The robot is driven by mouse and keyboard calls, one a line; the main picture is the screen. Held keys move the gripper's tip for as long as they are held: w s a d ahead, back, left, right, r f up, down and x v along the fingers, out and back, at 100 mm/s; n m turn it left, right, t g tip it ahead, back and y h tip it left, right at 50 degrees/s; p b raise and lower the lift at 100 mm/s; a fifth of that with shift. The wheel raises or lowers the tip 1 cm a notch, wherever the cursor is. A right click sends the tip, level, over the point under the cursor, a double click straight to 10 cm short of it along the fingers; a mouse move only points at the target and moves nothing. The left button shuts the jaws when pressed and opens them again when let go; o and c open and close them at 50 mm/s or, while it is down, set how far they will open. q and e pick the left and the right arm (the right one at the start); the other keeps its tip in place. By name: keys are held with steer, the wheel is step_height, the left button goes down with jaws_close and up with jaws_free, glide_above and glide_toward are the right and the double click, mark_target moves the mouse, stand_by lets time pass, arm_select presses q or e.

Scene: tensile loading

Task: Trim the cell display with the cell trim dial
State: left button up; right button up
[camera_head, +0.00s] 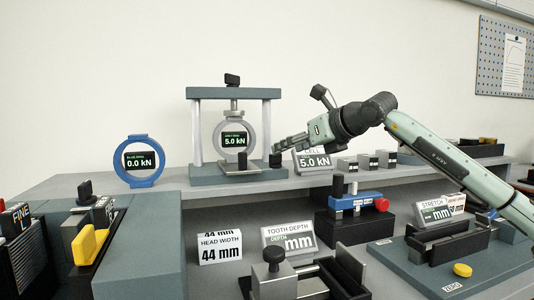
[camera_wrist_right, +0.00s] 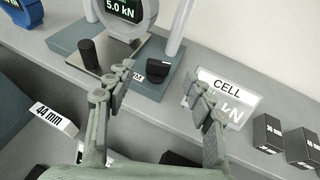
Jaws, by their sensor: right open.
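The cell display (camera_head: 233,139) is a grey ring gauge in the load frame with a dark screen reading 5.0 kN. It also shows, partly cut off, in the right wrist view (camera_wrist_right: 122,10). The cell trim dial (camera_head: 275,160) is a small black knob at the right of the frame's base. In the right wrist view the dial (camera_wrist_right: 157,76) has a bar-shaped grip and a partly hidden label. My right gripper (camera_head: 283,146) is open and empty, just above and beside the dial. Its fingers (camera_wrist_right: 162,100) are apart, with the dial beyond them. My left gripper is not in view.
A "CELL 5.0 kN" card (camera_head: 313,161) stands right of the dial, close to my right gripper. Small dark blocks (camera_head: 367,161) stand farther right. A black cylinder (camera_wrist_right: 89,52) stands left of the dial. A blue ring gauge (camera_head: 138,142) reads 0.0 kN.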

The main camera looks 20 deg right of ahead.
mark_target(278, 165)
steer(key=p+x, duration=0.1)
steer(key=x, duration=0.5)
steer(key=shift+w+a+f, duration=0.2)
steer(key=shift+w+f, duration=0.05)
steer(key=shift+w, duration=0.15)
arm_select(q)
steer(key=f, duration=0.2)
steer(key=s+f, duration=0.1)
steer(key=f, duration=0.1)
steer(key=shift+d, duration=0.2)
arm_select(e)
steer(key=shift+c, duration=0.2)
steer(key=c, duration=1.1)
steer(key=m+h+b, duration=0.1)
steer(key=b, duration=0.3)
steer(key=shift+h, duration=0.3)
steer(key=shift+m+t, duration=0.3)
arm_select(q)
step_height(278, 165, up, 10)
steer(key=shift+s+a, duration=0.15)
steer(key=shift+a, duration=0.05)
arm_select(e)
steer(key=o, duration=1.1)
